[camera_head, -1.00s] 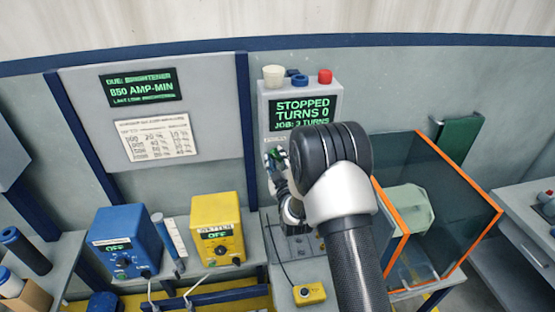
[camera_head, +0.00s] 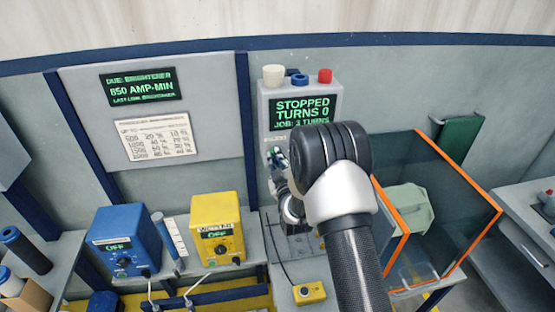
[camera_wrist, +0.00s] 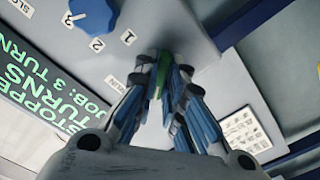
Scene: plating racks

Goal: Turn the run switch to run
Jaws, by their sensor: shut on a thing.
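The run switch (camera_wrist: 161,78) is a small green handle on the light grey panel, mostly hidden between the fingers in the wrist view. My gripper (camera_wrist: 168,78) is shut on it, with blue-grey fingers on both sides. A small label, which seems to read RUN, sits just left of the fingertips. In the head view my gripper (camera_head: 276,160) is at the front of the grey control box (camera_head: 267,112), below its screen (camera_head: 305,115), which reads STOPPED, TURNS 0, JOB: 3 TURNS. I cannot tell the switch's exact angle.
A blue dial (camera_wrist: 92,14) with numbers is close to my fingers. A yellow power unit (camera_head: 217,228) and a blue one (camera_head: 124,242), both showing OFF, stand left. An orange-edged clear tank (camera_head: 448,205) stands right. A yellow pendant (camera_head: 309,293) lies in front.

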